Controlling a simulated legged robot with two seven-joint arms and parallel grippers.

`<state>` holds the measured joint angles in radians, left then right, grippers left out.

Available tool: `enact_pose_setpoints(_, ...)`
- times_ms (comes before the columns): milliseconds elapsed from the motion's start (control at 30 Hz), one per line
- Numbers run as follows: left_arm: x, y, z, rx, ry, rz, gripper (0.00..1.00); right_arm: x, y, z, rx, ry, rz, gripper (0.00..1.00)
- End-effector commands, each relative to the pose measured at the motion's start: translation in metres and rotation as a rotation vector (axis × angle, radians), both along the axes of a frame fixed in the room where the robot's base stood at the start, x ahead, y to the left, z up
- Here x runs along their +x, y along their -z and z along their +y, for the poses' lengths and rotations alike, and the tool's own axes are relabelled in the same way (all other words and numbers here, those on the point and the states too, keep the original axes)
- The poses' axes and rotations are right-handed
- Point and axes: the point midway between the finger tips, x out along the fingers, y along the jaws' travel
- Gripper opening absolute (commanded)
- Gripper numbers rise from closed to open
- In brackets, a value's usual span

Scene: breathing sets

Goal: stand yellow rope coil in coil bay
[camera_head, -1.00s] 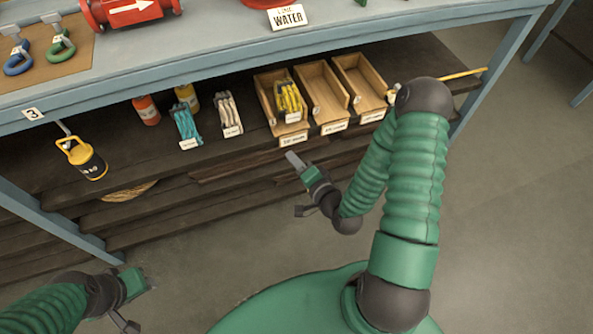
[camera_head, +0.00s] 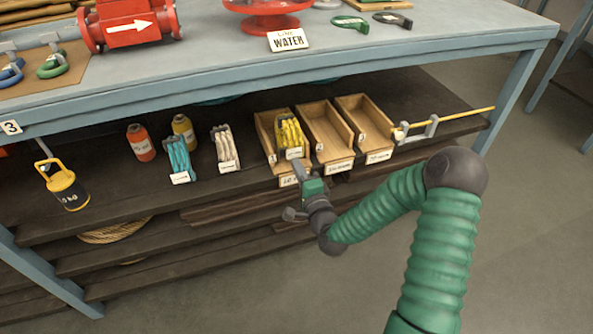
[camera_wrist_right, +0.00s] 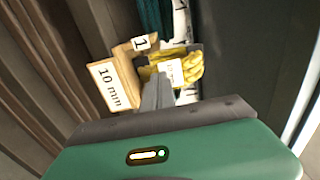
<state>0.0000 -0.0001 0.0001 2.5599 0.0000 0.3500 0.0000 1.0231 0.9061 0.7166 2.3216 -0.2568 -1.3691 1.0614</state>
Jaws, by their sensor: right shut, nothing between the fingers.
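The yellow rope coil (camera_head: 289,130) with a white tag is at the leftmost wooden bay (camera_head: 265,131) on the shelf under the bench. It looks upright, near that bay's right wall; whether it rests on the bay floor I cannot tell. The coil also shows in the right wrist view (camera_wrist_right: 188,66), beside the bay's "1" and "10 mm" labels. My right gripper (camera_head: 297,168) is shut and empty, just in front of the leftmost bay and below the coil. Its fingers (camera_wrist_right: 157,90) hide part of the coil in the wrist view. My left gripper is out of view.
Two empty bays, middle (camera_head: 325,128) and right (camera_head: 362,122), stand alongside. A blue coil (camera_head: 179,160), a white coil (camera_head: 223,147) and two bottles are to the left. A yellow rod (camera_head: 450,117) lies right. The bench top (camera_head: 350,53) overhangs the shelf.

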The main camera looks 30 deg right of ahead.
Motion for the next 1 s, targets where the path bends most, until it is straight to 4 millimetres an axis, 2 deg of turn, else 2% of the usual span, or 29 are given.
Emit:
enact_pose_setpoints(133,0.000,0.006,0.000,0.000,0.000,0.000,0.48,0.011,0.001,-0.003,0.000,0.000,-0.001,0.00)
enact_pose_setpoints(500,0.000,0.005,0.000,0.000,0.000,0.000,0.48,0.015,-0.001,-0.004,0.000,0.000,0.000,0.00)
enact_pose_setpoints(567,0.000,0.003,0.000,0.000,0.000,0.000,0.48,0.022,-0.001,-0.005,0.000,0.000,0.000,0.00)
enact_pose_setpoints(800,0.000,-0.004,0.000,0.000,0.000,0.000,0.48,0.071,-0.001,-0.017,0.000,-0.001,-0.001,0.00)
enact_pose_setpoints(900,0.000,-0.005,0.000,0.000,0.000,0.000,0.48,0.084,-0.001,-0.020,-0.001,-0.001,-0.001,0.00)
enact_pose_setpoints(1000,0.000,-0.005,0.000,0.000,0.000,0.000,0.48,0.089,0.000,-0.021,-0.001,-0.001,0.000,0.00)
